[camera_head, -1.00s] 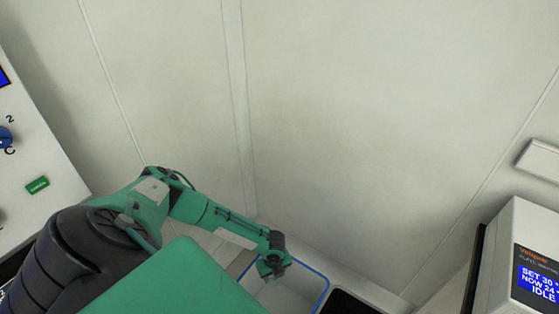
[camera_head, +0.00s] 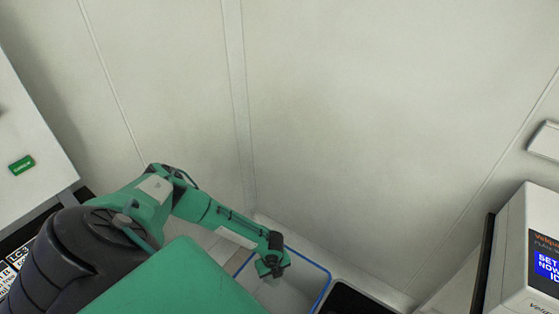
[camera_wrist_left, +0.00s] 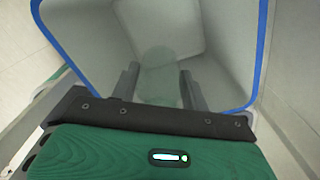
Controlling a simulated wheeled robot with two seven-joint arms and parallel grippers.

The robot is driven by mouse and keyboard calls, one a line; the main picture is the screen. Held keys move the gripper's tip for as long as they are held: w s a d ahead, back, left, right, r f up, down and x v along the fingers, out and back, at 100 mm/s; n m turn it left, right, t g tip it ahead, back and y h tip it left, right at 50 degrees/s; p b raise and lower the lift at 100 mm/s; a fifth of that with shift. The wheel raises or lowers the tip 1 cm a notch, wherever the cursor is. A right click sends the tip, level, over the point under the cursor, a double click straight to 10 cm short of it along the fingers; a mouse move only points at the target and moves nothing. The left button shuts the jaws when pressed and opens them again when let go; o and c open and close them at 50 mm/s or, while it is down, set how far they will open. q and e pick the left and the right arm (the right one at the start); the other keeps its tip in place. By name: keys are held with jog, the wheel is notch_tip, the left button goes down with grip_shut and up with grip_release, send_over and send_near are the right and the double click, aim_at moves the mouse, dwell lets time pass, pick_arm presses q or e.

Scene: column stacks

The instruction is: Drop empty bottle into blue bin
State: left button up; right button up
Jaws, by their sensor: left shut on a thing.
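The blue bin is a pale open container with a blue rim (camera_head: 328,276); it shows at the bottom centre of the head view. In the left wrist view its blue rim (camera_wrist_left: 262,45) surrounds the gripper on the left and right. My left gripper (camera_head: 270,268) hangs over the bin opening. In the left wrist view, my left gripper (camera_wrist_left: 160,84) is shut on a faint, translucent bottle (camera_wrist_left: 158,68), with the bin's interior behind it. The bottle is hard to make out in the head view. My right gripper is out of view.
A black container (camera_head: 352,300) stands just right of the bin. A machine with a blue display (camera_head: 545,265) is at the right edge. A white instrument (camera_head: 30,130) stands at the left. A pale wall rises behind the bin.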

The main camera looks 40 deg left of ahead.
pick_arm(q)
jog(key=o, duration=1.1)
notch_tip(320, 180, up, 14)
jog(key=shift+f+p, duration=0.1)
jog(key=shift+p, duration=0.25)
